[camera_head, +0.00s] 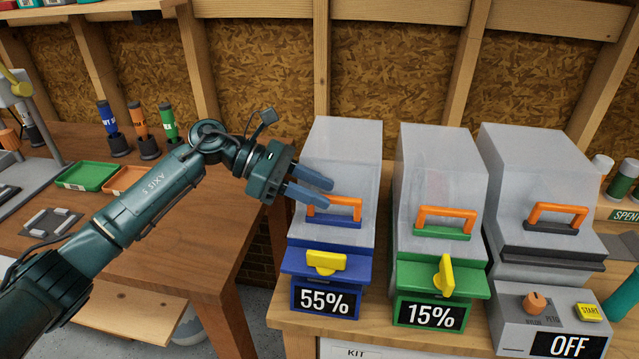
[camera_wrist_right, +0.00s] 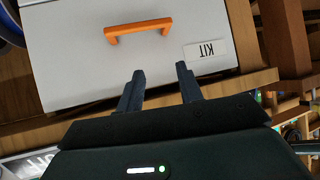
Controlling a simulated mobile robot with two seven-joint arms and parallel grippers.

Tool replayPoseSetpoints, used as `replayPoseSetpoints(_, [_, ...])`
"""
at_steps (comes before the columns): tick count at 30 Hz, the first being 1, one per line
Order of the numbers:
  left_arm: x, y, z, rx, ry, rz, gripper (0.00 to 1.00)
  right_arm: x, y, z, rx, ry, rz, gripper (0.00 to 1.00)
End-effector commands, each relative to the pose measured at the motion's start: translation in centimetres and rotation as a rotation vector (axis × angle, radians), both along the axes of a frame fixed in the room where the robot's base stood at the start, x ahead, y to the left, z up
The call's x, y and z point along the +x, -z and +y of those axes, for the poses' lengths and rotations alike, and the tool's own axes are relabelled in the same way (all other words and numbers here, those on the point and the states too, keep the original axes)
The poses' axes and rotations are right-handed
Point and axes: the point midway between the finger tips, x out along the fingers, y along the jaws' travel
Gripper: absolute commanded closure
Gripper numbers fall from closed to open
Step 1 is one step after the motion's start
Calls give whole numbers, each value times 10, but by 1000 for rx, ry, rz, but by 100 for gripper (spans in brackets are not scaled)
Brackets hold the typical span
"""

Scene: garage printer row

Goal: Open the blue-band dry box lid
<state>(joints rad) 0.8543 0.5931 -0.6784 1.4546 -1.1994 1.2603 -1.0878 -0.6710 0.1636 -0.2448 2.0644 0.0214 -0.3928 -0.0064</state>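The blue-band dry box (camera_head: 334,262) stands on the wooden bench, its translucent lid (camera_head: 342,150) closed. An orange handle (camera_head: 345,204) sits on the lid's front, and a yellow latch (camera_head: 326,262) lies horizontal on the blue band above a 55% display (camera_head: 325,302). My left gripper (camera_head: 321,189) is open, its two fingers apart beside the left end of the orange handle, with nothing seen between them. I cannot tell if a finger touches the handle. My right gripper (camera_wrist_right: 160,77) shows only in the right wrist view, open and empty, in front of a drawer marked KIT (camera_wrist_right: 70,50).
A green-band dry box (camera_head: 442,270) with its yellow latch upright stands close on the right. A grey box (camera_head: 550,250) marked OFF stands beyond it. The KIT drawer has an orange handle (camera_wrist_right: 138,32). A brown table (camera_head: 200,225) with trays is at left.

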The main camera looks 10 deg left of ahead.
Motion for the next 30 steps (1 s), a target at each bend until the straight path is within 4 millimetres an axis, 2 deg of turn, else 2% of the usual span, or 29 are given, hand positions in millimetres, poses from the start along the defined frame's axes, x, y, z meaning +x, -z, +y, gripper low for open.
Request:
replayPoseSetpoints(3, [0, 2, -7, -1, 1, 0, 66, 2, -2, -1, -2, 2, -2, 64])
replayPoseSetpoints(12, [0, 4, -8, 0, 0, 0, 67, 3, -2, -2, -4, 3, -3, 64])
replayPoseSetpoints(24, [0, 3, -7, 0, 0, 0, 100, 3, -2, -2, -4, 3, -3, 64])
replayPoseSetpoints(30, [0, 3, -7, 0, 0, 0, 100, 3, -2, -2, -5, 3, -2, 64])
